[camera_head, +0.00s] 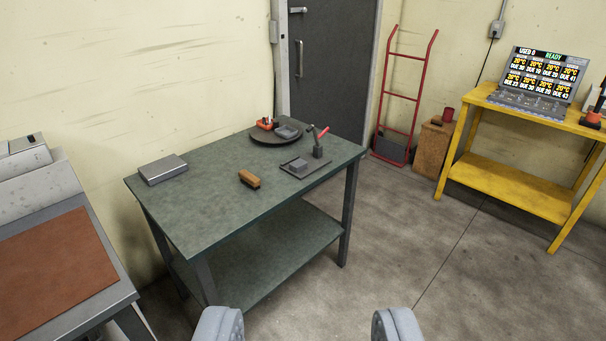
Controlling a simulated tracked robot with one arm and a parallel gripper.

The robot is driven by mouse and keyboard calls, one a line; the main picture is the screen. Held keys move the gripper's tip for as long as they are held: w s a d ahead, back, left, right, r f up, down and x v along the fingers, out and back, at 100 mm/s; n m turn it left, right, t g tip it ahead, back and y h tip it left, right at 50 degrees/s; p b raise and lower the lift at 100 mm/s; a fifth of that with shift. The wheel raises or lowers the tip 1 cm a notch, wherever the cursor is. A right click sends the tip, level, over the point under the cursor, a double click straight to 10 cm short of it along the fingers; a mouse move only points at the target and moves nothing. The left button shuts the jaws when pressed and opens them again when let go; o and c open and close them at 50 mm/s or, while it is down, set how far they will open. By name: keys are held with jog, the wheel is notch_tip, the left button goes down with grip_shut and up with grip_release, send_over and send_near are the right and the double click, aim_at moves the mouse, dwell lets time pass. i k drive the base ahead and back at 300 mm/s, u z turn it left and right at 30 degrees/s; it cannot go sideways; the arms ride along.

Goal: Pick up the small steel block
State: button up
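A small grey block (299,164), which looks like the steel block, sits on a flat dark plate (317,168) near the right end of the green workbench (215,205).
A round dark tray (262,139) holds a red item and a grey piece. A brown brush-like block (249,179) and a flat silver case (163,169) lie on the bench. A yellow table (510,180) stands right; a brown-topped bench (55,270) left. Floor between is clear.

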aim_at(299, 164)
jog(key=z, duration=0.55)
jog(key=i, duration=1.05)
jog(key=z, duration=0.35)
jog(key=i, duration=1.35)
jog(key=u, duration=0.85)
jog(key=i, duration=0.65)
jog(key=u, duration=0.45)
